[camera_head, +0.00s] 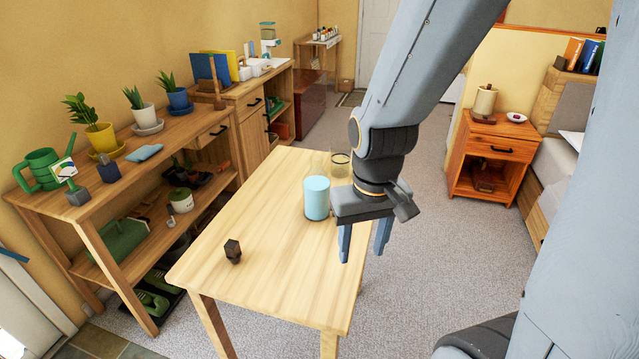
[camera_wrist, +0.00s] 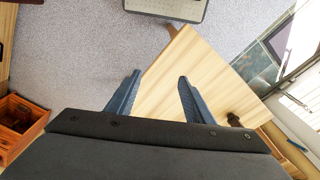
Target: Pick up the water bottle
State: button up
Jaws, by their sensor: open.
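A light blue cylinder (camera_head: 316,198) stands upright on the wooden table (camera_head: 262,222), with a clear shape rising above or behind it. It looks like the water bottle, but I cannot tell whether the clear part belongs to it. My gripper (camera_head: 363,250) is open and empty, its fingers pointing down near the table's right edge. The gripper is to the right of the blue cylinder and nearer the camera, apart from it. In the wrist view my gripper (camera_wrist: 159,78) has its fingers spread over the floor and a table corner. The blue cylinder is not visible there.
A clear, dark-rimmed glass (camera_head: 340,164) stands behind the blue cylinder. A small dark block (camera_head: 233,251) is on the table's left part. A plant shelf (camera_head: 178,138) is at left. An orange nightstand (camera_head: 491,155) and bed are at right. The table's front is clear.

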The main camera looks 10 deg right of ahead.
aim_at(317, 182)
jog(key=k, duration=0.5)
jog(key=z, duration=3.35)
jog(key=k, duration=1.7)
jog(key=u, duration=1.75)
jog(key=i, duration=0.5)
jog(key=u, duration=0.05)
